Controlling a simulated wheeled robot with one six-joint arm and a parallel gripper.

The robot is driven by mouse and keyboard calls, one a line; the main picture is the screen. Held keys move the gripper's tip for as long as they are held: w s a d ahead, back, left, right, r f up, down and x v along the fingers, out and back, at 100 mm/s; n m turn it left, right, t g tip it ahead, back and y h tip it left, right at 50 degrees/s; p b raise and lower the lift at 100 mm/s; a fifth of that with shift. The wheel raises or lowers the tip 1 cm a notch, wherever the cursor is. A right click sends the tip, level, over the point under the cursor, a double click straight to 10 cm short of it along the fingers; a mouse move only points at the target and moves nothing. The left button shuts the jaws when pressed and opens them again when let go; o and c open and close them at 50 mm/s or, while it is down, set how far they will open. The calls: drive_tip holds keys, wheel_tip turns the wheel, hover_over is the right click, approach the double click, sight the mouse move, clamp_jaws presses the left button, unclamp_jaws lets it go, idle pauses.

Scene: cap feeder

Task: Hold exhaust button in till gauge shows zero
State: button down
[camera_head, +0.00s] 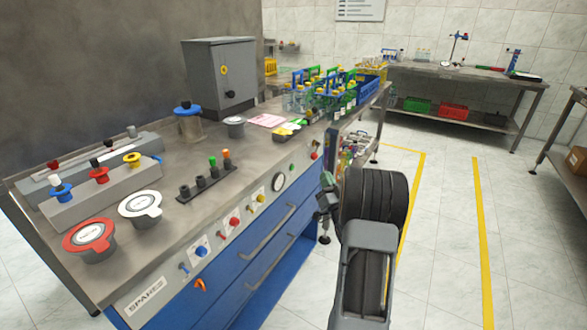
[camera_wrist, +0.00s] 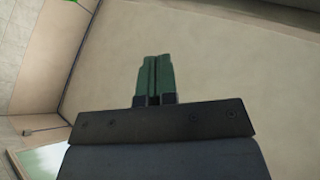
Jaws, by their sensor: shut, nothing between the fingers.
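A round gauge with a white face (camera_head: 278,182) is on the blue cabinet's front panel; its needle is too small to read. Blue (camera_head: 200,251), red (camera_head: 234,222) and yellow (camera_head: 261,198) buttons sit in a row on the same panel, left of the gauge. I cannot tell which one is the exhaust button. My gripper (camera_head: 327,181) is in front of the panel, right of the gauge and apart from the buttons. In the wrist view its green fingers (camera_wrist: 154,78) are together and empty, with a plain wall behind them.
The steel bench top (camera_head: 160,240) holds a red-rimmed pot (camera_head: 90,238), a white-rimmed pot (camera_head: 140,208) and a grey cabinet (camera_head: 220,75). Drawer handles (camera_head: 268,232) stick out below the panel. Tiled floor (camera_head: 445,240) is free at right.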

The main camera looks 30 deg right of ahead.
drive_tip(key=w+a, duration=0.4)
drive_tip(key=w, duration=0.3)
drive_tip(key=shift+w, duration=0.2)
drive_tip(key=shift+w+a+b, duration=0.4)
drive_tip(key=shift+w+b, duration=0.3)
drive_tip(key=shift+b, duration=0.1)
idle(4.5)
drive_tip(key=shift+s+d, duration=0.1)
drive_tip(key=shift+s, duration=0.05)
drive_tip(key=shift+s+d+b, duration=0.3)
drive_tip(key=shift+s+b, duration=0.15)
drive_tip(key=shift+s, duration=0.1)
drive_tip(key=shift+s+d+b, duration=0.25)
drive_tip(key=shift+s+d, duration=0.15)
drive_tip(key=shift+s, duration=0.35)
drive_tip(key=shift+s+d+b, duration=0.3)
drive_tip(key=shift+s+d, duration=0.1)
drive_tip(key=shift+s, duration=0.35)
drive_tip(key=shift+s+d+b, duration=0.25)
drive_tip(key=shift+s+d, duration=0.15)
drive_tip(key=shift+s, duration=0.35)
